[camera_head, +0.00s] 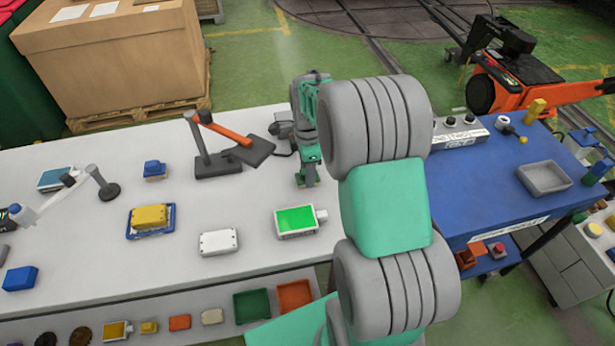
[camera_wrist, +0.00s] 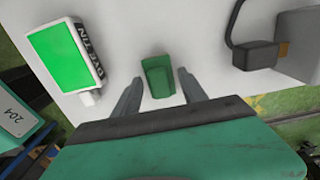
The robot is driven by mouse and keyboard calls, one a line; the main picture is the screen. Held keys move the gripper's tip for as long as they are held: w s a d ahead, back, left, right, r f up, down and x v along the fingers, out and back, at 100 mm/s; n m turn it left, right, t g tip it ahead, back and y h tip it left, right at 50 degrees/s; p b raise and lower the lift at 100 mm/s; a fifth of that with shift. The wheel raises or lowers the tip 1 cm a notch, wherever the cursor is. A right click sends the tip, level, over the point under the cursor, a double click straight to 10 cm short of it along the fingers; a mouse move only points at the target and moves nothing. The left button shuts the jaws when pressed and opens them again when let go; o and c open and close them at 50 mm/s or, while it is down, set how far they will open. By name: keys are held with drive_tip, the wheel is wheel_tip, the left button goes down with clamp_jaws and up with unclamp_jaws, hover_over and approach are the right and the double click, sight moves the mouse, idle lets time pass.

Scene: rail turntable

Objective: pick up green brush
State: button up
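The green brush (camera_wrist: 157,72) shows in the wrist view as a small green block on the pale table top. It lies between the fingers of my gripper (camera_wrist: 160,80), near their tips. The fingers are apart, with a gap visible on both sides of the brush, so my gripper is open and not closed on it. In the head view my gripper (camera_head: 307,180) points down at the white table, left of my large grey and green arm links. I cannot clearly make out the brush there.
A box with a bright green top (camera_head: 297,220) stands close by on the white table (camera_head: 250,262); it also shows in the wrist view (camera_wrist: 62,55). A dark stand with an orange arm (camera_head: 222,148) is behind left. A white box (camera_head: 218,242) lies further left.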

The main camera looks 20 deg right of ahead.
clamp_jaws()
idle(0.3)
drive_tip(key=shift+r, duration=0.15)
drive_tip(key=shift+r, duration=0.35)
wheel_tip(320, 180, up, 2)
drive_tip(key=shift+r+b, duration=0.25)
drive_tip(key=shift+b, duration=0.15)
drive_tip(key=s+a+r+b, duration=0.3)
drive_tip(key=s+a+r, duration=0.4)
drive_tip(key=s, duration=0.5)
wheel_tip(320, 180, up, 3)
drive_tip(key=shift+a+f, duration=0.2)
drive_tip(key=shift+c, duration=1.5)
unclamp_jaws()
drive_tip(key=c, duration=0.6)
